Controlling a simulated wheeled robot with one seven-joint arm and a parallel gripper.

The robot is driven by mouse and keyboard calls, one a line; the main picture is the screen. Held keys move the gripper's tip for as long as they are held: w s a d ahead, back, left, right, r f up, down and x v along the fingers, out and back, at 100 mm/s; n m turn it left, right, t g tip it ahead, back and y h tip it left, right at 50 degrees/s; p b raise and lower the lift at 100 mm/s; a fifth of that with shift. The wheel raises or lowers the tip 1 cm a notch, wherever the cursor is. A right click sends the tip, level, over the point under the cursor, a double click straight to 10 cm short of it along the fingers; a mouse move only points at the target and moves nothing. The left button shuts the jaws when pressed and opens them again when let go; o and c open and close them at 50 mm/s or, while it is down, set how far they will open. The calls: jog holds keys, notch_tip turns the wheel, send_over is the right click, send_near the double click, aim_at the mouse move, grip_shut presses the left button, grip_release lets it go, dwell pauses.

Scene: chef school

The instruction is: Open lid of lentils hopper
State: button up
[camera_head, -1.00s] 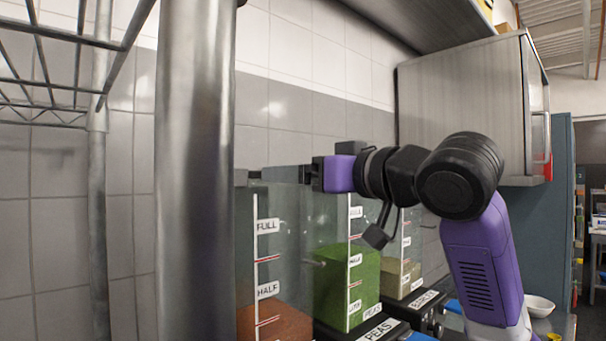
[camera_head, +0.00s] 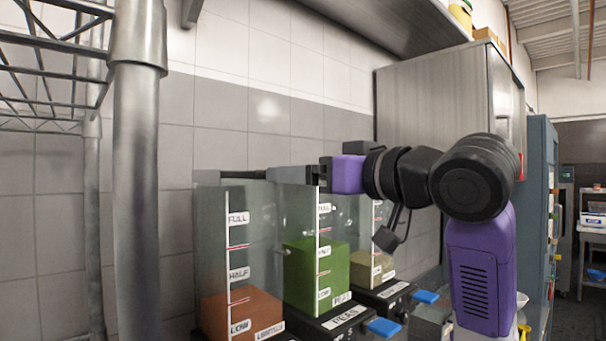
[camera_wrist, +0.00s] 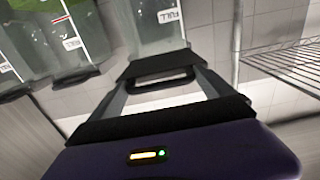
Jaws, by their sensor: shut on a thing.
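The lentils hopper (camera_head: 209,240) is the leftmost clear bin in the head view, with reddish-brown lentils near the LOW mark. My gripper (camera_head: 243,176) reaches left across the hopper tops to the lentils hopper's top edge. In the wrist view my gripper (camera_wrist: 160,72) has both fingers converging at a dark bar by the top of the lentils hopper (camera_wrist: 150,25). It is shut on what appears to be the lid's edge or handle. The fingers hide most of the lid, and I cannot tell how far it is raised.
A green peas hopper (camera_head: 302,275) and a third hopper (camera_head: 368,272) stand to the right. A metal post (camera_head: 138,200) and wire rack (camera_head: 45,70) are at the left. A wall cabinet (camera_head: 430,105) and overhead shelf (camera_head: 400,15) are above.

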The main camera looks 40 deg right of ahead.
jog(key=shift+s, duration=0.4)
jog(key=o, duration=1.8)
jog(key=shift+c, duration=0.2)
jog(key=s+b, duration=0.1)
jog(key=s, duration=0.7)
jog(key=shift+b, duration=0.4)
jog(key=shift+w, duration=0.1)
